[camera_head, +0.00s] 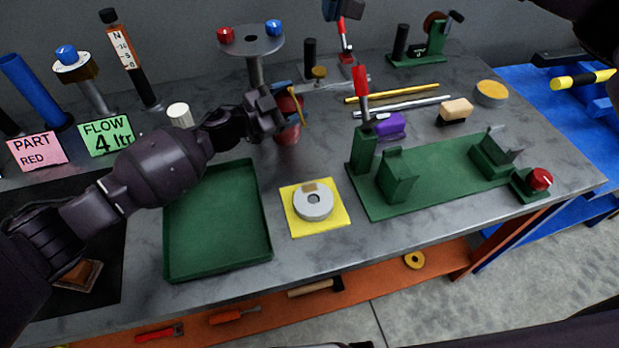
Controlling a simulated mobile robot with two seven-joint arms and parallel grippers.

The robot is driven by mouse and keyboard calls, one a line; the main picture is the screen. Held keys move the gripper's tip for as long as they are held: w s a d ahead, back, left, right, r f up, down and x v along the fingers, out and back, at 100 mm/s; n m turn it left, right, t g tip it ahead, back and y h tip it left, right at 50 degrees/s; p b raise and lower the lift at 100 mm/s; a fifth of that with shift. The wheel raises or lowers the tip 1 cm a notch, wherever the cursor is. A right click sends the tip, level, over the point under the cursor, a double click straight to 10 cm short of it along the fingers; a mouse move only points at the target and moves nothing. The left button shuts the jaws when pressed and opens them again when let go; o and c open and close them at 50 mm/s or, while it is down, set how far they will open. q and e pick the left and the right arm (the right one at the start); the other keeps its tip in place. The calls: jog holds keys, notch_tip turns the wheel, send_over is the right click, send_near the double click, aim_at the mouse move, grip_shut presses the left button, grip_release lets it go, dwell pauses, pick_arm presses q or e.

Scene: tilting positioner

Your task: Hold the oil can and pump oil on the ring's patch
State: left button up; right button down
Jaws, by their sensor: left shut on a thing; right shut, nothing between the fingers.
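The pale grey ring (313,205) lies flat on a yellow square (333,219) near the bench's front. A small tan patch (309,187) shows on its far side. My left gripper (281,98) is shut on the red oil can (288,133), behind the ring and apart from it. The fingers partly hide the can. A thin yellow part (299,108) shows at its right side, probably its spout or lever.
A green tray (220,220) lies left of the ring. A green fixture plate (440,180) with upright blocks and a red button (541,179) lies right. A round stand (251,40) with red and blue knobs rises behind the can. The bench between can and ring looks clear.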

pick_arm(q)
jog(key=shift+a+f, duration=0.15)
jog(key=shift+f, duration=0.4)
jog(key=o, duration=1)
jog(key=shift+o, duration=1.2)
jog(key=shift+w, duration=0.15)
jog(key=shift+o, duration=0.4)
jog(key=shift+r, duration=0.25)
jog(key=v, duration=0.8)
jog(key=shift+r, duration=0.15)
